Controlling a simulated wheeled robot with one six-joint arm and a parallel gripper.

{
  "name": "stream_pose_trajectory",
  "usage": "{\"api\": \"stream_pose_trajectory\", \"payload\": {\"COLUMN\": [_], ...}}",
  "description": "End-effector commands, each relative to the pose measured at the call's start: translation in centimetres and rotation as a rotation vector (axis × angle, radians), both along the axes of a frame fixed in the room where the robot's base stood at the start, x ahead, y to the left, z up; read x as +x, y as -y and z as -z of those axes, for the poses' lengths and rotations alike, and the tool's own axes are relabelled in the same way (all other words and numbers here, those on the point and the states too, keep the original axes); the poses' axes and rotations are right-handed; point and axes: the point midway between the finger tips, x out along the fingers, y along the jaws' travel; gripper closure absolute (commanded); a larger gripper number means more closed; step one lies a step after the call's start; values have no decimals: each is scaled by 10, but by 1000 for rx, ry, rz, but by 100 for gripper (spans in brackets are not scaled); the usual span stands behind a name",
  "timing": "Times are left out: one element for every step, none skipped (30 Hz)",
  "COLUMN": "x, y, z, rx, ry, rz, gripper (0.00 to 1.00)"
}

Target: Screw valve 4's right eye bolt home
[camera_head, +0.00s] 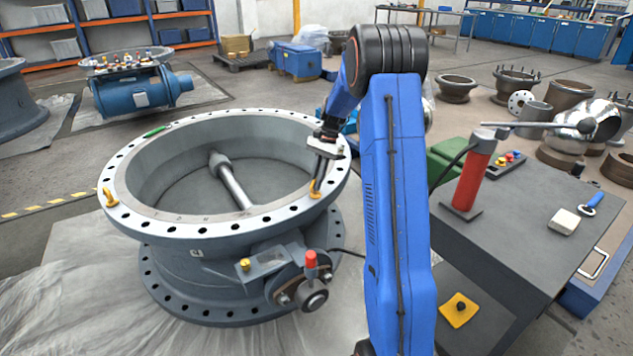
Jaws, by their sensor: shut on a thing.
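Valve 4 (160,230), a large grey flanged ring body marked "4", stands in the middle on a plastic sheet. Its right eye bolt (315,190), yellow-orange, stands on the right side of the top flange. My gripper (319,178) is above the flange there, pointing down, its fingers shut on the eye bolt. The fingers partly cover the bolt; its thread and seat cannot be made out. A second yellow eye bolt (109,197) stands on the flange's left side. A shaft (232,183) crosses inside the bore.
A grey bench (500,240) on the right carries a red hand pump (473,175), a white block (564,221) and a blue-handled tool (591,203). A green object (155,132) lies on the flange's far rim. My blue arm fills the middle right.

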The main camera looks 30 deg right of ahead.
Motion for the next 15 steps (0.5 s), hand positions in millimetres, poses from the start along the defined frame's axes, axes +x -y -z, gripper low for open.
{"api": "stream_pose_trajectory", "payload": {"x": [1, 1, 1, 1, 1, 1, 0, 0, 0, 0, 0, 0, 0, 1, 1], "y": [0, 0, 0, 0, 0, 0, 0, 0, 0, 0, 0, 0, 0, 1, 2], "z": [-1, -1, -1, -1, -1, -1, 0, 0, 0, 0, 0, 0, -1, -2, -4], "rx": [0, 0, 0, 0, 0, 0, 0, 0, 0, -1, -1, -1, -1, 0, 0], "ry": [2, 2, 2, 2, 2, 2, 2, 2, 2, 1, 1, 1, 1, 2, 2], "rz": [0, 0, 0, -1, -1, -1, -1, -1, -1, -1, -1, -1, -1, -1, -1], "gripper": [100, 85, 75, 71, 71, 71, 71, 71, 71, 71, 71, 71, 71, 71, 71]}}
